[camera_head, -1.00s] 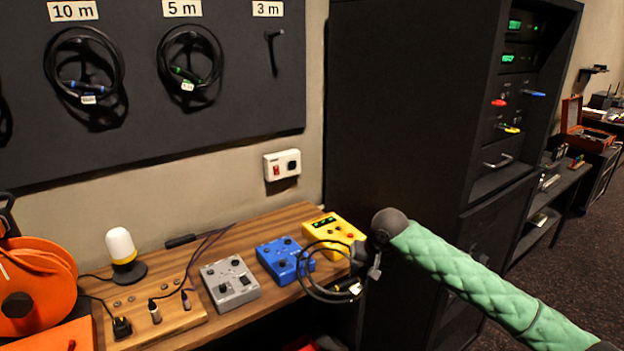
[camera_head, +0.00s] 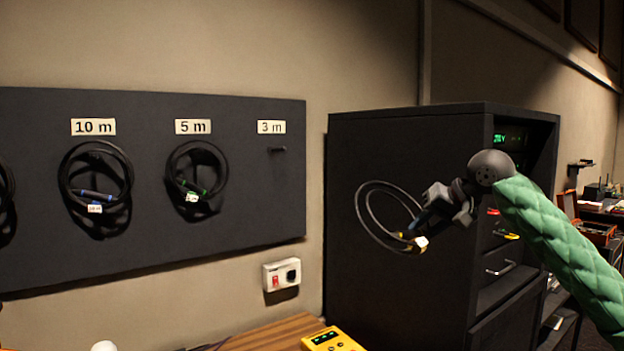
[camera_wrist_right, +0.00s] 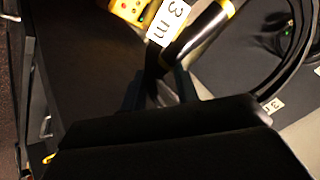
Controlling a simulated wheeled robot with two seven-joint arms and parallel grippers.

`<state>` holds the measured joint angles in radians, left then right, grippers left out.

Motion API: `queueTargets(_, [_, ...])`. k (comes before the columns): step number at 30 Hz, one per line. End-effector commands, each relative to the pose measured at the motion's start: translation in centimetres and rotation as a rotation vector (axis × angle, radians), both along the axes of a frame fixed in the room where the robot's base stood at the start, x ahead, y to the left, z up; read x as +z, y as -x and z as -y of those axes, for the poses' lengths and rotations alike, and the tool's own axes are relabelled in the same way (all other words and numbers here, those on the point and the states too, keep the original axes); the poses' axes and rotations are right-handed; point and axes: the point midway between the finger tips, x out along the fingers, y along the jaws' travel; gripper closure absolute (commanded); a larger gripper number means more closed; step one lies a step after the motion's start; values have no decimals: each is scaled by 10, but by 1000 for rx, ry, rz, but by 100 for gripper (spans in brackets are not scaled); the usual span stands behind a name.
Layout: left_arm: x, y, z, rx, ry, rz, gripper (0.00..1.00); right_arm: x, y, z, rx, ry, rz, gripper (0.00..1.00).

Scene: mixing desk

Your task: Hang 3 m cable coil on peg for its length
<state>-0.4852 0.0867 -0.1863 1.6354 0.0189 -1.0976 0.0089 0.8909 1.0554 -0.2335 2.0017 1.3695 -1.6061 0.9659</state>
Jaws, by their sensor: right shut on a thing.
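The black cable coil (camera_head: 381,222) with a yellow-banded plug hangs in the air from my right gripper (camera_head: 432,212), in front of the black rack cabinet. My right gripper is shut on it. In the right wrist view the coil's black plug (camera_wrist_right: 198,40) shows close to the fingers with a white "3 m" tag (camera_wrist_right: 168,20). The empty peg (camera_head: 277,149) under the "3 m" label (camera_head: 271,127) is on the dark board, to the left of the gripper and higher. The coil is apart from the peg. My left gripper is not in view.
Coils hang under the "10 m" (camera_head: 94,127) and "5 m" (camera_head: 193,127) labels on the board (camera_head: 240,215). The black cabinet (camera_head: 350,150) stands right of the board. A wall switch box (camera_head: 281,274) and a yellow box (camera_head: 330,340) are below. Space before the peg looks clear.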

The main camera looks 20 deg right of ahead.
Motion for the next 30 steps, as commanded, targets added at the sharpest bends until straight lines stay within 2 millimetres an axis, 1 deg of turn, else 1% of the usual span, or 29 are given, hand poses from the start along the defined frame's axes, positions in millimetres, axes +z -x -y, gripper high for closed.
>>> queueTargets(1, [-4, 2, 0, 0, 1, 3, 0, 12, 4, 2, 7, -7, 22, 100])
queueTargets(4, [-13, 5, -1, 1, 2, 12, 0, 32, 11, 0, 32, -32, 66, 100])
queueTargets(6, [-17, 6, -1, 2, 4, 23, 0, 43, 15, -3, 51, -51, 98, 100])
queueTargets(9, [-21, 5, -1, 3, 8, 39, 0, 52, 18, -8, 77, -77, 143, 100])
queueTargets(13, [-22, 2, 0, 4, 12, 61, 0, 61, 20, -11, 96, -111, 198, 100])
queueTargets(18, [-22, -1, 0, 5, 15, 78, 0, 67, 20, -13, 106, -146, 256, 100])
queueTargets(30, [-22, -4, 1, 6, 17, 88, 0, 70, 21, -13, 107, -201, 352, 100])
